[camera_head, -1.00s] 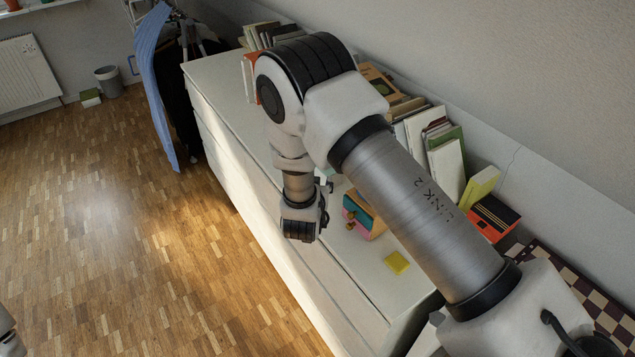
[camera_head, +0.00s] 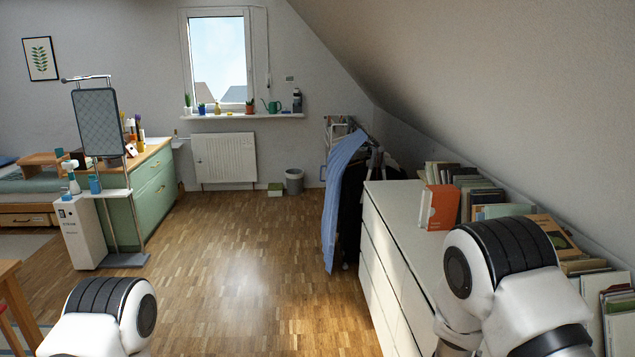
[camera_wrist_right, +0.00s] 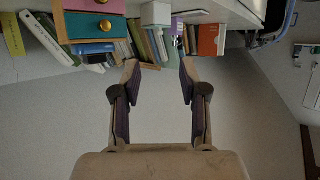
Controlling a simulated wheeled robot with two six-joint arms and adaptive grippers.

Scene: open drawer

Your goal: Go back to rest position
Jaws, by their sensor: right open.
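My right arm (camera_head: 505,285) is at the lower right of the head view, over the white drawer cabinet (camera_head: 392,262). Its gripper is outside that view. In the right wrist view my right gripper (camera_wrist_right: 158,75) is open, with nothing between its fingers. That view appears upside down, with the small colourful drawer box (camera_wrist_right: 88,28) and books at its top. A joint of my left arm (camera_head: 100,315) shows at the lower left of the head view; the left gripper is out of sight. The cabinet's visible drawer fronts look closed; its near part is hidden.
Books, including an orange one (camera_head: 439,208), stand along the cabinet's wall side. A clothes rack with a blue garment (camera_head: 343,195) stands at its far end. A green dresser (camera_head: 155,195) and a white steamer (camera_head: 80,232) stand left. The wooden floor (camera_head: 250,270) between is clear.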

